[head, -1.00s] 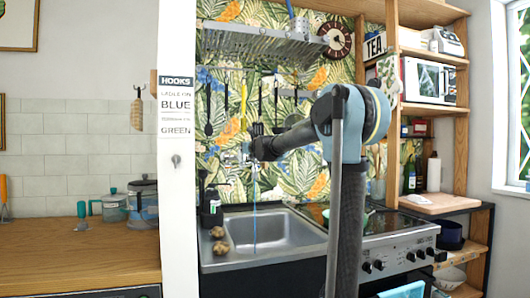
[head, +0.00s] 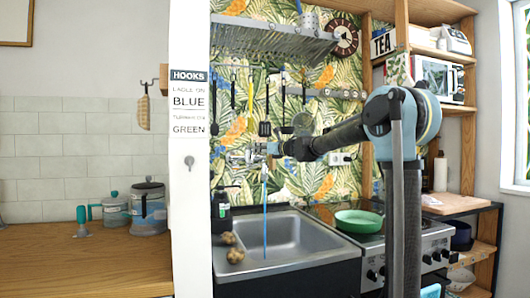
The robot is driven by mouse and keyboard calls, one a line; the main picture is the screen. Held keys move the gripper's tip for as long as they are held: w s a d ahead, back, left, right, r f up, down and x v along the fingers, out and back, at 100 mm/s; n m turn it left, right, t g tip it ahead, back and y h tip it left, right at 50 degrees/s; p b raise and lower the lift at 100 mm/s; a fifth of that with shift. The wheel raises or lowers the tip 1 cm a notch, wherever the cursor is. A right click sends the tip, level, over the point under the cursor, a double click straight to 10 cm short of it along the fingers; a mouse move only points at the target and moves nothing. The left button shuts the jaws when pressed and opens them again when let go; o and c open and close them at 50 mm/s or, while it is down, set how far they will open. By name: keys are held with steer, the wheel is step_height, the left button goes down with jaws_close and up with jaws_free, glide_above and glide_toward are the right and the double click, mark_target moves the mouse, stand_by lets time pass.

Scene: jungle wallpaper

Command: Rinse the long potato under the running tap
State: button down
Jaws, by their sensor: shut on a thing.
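Two brown potatoes lie on the left rim of the sink (head: 320,262): one further back (head: 228,238) and one nearer the front (head: 235,256). They are too small to tell surely which is the long one. A thin blue stream of water (head: 265,215) falls from the tap (head: 240,156) into the basin. My gripper (head: 268,149) is up at the tap, well above the potatoes. It is small and partly merged with the tap, but appears shut on the tap.
A green pan (head: 358,220) sits on the stove (head: 395,243) right of the sink. A dark soap bottle (head: 221,205) stands behind the sink's left side. A white post (head: 191,225) separates the sink from the wooden counter (head: 85,260). A rack (head: 270,38) hangs above.

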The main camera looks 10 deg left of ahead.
stand_by(0.3)
steer(key=c, duration=1.5)
jaws_free()
steer(key=shift+s+d, duration=0.1)
steer(key=shift+d, duration=0.05)
steer(key=v, duration=1.1)
steer(key=shift+s+d, duration=0.2)
steer(key=shift+d, duration=0.1)
steer(key=shift+s, duration=0.1)
